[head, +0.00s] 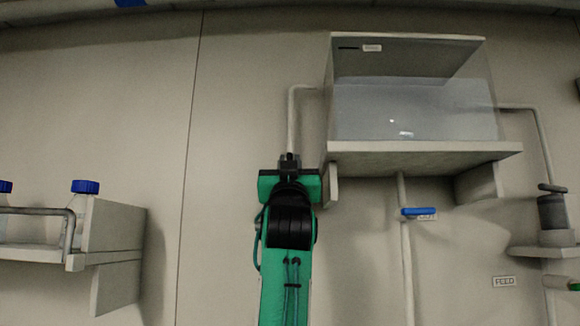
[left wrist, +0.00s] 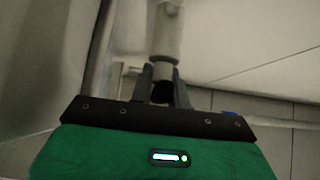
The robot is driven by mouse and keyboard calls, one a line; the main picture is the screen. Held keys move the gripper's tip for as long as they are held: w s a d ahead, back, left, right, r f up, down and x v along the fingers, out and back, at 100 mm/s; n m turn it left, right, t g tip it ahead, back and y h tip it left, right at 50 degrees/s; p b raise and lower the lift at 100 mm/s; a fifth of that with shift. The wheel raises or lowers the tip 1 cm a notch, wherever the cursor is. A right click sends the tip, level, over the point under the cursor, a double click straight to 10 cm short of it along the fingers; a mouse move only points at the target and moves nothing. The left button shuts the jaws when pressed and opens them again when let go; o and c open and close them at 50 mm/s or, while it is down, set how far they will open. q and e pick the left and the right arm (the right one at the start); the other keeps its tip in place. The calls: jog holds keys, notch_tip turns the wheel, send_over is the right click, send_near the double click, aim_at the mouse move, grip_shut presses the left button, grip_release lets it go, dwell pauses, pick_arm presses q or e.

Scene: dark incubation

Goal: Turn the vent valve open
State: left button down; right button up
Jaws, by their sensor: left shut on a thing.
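My left gripper (head: 290,160) is raised against the wall, just left of the clear tank, at the lower end of a pale bent pipe (head: 292,115). In the left wrist view its two dark fingers (left wrist: 163,88) are closed around the end of a pale, round fitting (left wrist: 165,40), which appears to be the vent valve. No label shows there. In the head view my gripper and arm hide that fitting, so its turn angle cannot be told. My right gripper is not in view.
The clear tank (head: 412,108) sits on a wall shelf (head: 425,158). Below it, a blue lever (head: 418,211) is on a vertical pipe (head: 406,265). A grey canister (head: 552,213) and a FEED label (head: 503,281) are at right. A shelf with blue-capped bottles (head: 86,187) is at left.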

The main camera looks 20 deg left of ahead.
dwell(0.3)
pick_arm(q)
jog(key=c, duration=1.4)
grip_release()
jog(key=shift+c, duration=0.2)
